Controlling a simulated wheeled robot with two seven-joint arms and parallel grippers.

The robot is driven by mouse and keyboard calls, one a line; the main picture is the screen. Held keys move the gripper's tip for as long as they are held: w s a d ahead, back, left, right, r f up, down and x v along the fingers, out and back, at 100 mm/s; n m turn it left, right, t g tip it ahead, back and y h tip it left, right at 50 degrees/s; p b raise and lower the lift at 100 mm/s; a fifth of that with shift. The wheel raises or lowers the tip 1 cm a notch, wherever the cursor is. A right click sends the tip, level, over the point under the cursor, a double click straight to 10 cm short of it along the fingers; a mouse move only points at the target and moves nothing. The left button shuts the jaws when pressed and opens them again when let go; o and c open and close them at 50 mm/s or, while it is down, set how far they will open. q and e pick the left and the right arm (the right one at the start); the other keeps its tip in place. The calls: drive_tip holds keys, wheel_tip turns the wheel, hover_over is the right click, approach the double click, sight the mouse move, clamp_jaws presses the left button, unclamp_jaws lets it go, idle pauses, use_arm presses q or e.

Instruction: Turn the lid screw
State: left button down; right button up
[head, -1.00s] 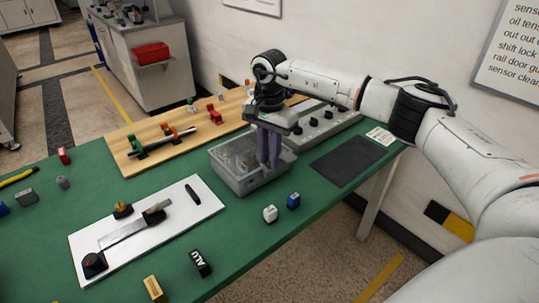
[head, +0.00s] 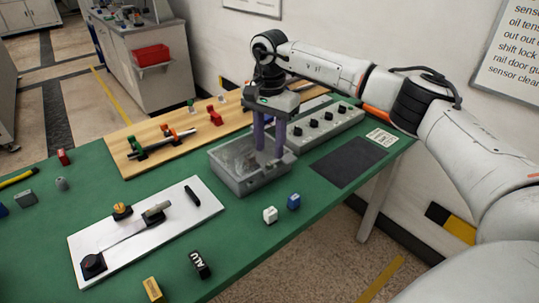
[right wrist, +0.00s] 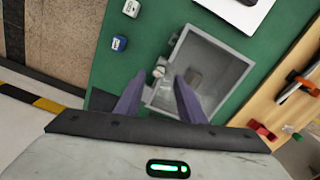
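A grey box (head: 250,178) with what looks like a clear top stands on the green table; it also shows in the right wrist view (right wrist: 232,85). A small pale round piece, which looks like the lid screw (right wrist: 158,72), sits at the box's edge. My right gripper (head: 269,152) points down over the box, its two purple fingers apart. In the right wrist view, the fingertips (right wrist: 158,80) lie on either side of the small piece, with nothing visibly held. I cannot tell whether they touch it. A dark block (right wrist: 195,77) shows inside the box. My left gripper is not in view.
A white cube (head: 270,215) and a blue cube (head: 293,201) lie in front of the box. A grey knob panel (head: 325,125) and a dark mat (head: 348,160) are to its right. A wooden board (head: 130,165) with clamps is behind. A white plate (head: 85,240) lies left.

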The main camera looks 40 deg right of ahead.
sight(270, 163)
wheel_tip(270, 163, up, 6)
drive_tip(key=shift+r, duration=0.15)
idle(0.6)
